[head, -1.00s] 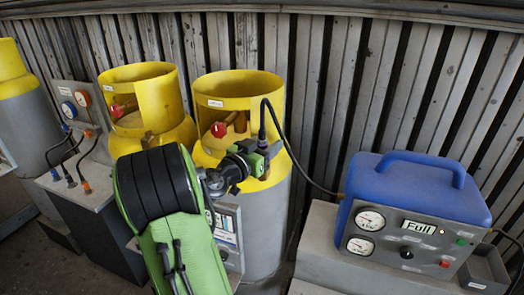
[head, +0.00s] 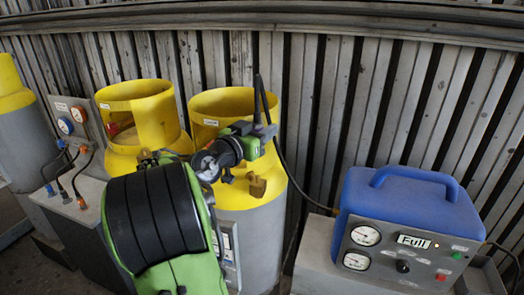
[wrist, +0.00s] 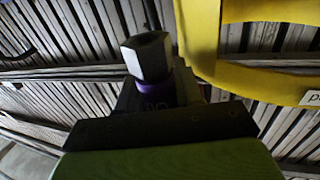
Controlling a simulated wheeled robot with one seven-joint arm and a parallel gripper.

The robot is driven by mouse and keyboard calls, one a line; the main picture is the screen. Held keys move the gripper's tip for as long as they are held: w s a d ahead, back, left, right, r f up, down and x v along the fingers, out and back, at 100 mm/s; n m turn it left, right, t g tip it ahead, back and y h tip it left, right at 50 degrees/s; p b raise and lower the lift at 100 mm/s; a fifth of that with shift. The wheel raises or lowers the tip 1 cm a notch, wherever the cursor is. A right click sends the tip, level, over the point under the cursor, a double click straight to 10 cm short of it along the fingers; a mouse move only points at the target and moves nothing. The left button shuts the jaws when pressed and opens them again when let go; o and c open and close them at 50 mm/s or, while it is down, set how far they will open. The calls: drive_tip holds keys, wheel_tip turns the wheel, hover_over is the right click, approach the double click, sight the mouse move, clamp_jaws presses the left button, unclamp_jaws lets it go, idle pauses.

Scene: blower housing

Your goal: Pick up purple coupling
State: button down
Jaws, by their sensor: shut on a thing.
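My gripper (head: 258,134) is above the front right of the nearer yellow-topped cylinder, shut on the purple coupling. The purple coupling (wrist: 154,84) shows in the wrist view as a purple ring below a dark hex nut, between the jaws. In the head view the coupling's dark upper part and hose stand upright above the jaws; its purple ring cannot be made out there. A brass fitting (head: 257,186) on the cylinder shows below my gripper, apart from it.
The nearer cylinder's yellow collar (head: 272,104) is just behind my gripper. A black hose (head: 288,170) runs down to the blue machine (head: 415,205), whose display reads "Full". Another yellow-collared cylinder (head: 150,90) stands to the left. Above the machine, the space before the ribbed wall is free.

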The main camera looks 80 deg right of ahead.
wheel_tip(320, 180, up, 19)
drive_tip(key=p, duration=0.3)
drive_tip(key=shift+f, duration=0.15)
drive_tip(key=shift+f, duration=0.1)
